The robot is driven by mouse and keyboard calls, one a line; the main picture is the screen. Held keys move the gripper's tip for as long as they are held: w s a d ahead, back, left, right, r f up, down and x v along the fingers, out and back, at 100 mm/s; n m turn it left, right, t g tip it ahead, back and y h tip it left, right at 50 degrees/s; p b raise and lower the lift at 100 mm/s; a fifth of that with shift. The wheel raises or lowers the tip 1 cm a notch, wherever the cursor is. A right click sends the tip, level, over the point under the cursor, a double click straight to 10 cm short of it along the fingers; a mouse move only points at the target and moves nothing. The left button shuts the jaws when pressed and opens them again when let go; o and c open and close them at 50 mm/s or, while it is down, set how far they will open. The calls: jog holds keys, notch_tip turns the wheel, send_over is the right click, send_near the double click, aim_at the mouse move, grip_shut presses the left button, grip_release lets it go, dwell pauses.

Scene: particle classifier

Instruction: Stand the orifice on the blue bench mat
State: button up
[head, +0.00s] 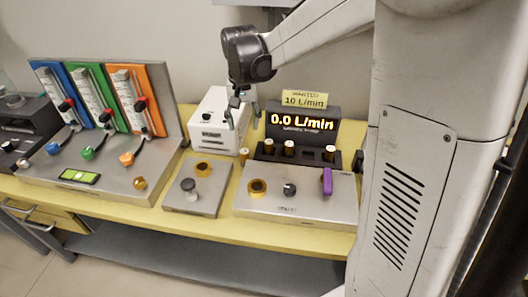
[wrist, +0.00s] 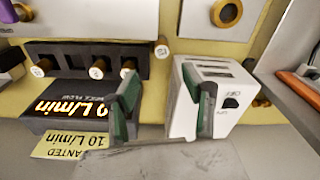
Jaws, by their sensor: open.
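A small brown orifice with a white top (head: 243,155) stands upright on the yellow bench, beside the black rack; it also shows in the wrist view (wrist: 161,48). Several similar orifices, such as one in the rack (wrist: 97,68), sit in the black rack (head: 310,158). My gripper (head: 243,114) is open and empty, above the bench between the white box and the display. In the wrist view its green-padded fingers (wrist: 160,84) are spread, with the lone orifice ahead between them, apart from both. I see no blue bench mat in either view.
A white box (head: 212,118) stands left of the lone orifice. The black display (head: 300,124) reads 0.0 L/min, with a yellow 10 L/min card (head: 304,99) above. Metal panels with knobs (head: 290,205) fill the front. A flowmeter stand (head: 100,175) is at left.

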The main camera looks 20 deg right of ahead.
jog(key=s+a+r+n+t, duration=0.1)
jog(key=s+r+n+t, duration=0.1)
jog(key=s, duration=0.9)
jog(key=s+a+r+n+t, duration=0.1)
jog(key=s+r+t, duration=0.3)
jog(key=s, duration=0.8)
jog(key=shift+s+a+r+n, duration=0.15)
jog(key=shift+s+r+n, duration=0.15)
jog(key=shift+r+n, duration=0.2)
jog(key=shift+o, duration=0.4)
jog(key=shift+s+f+t, duration=0.2)
jog(key=shift+s+t, duration=0.1)
jog(key=shift+s, duration=0.15)
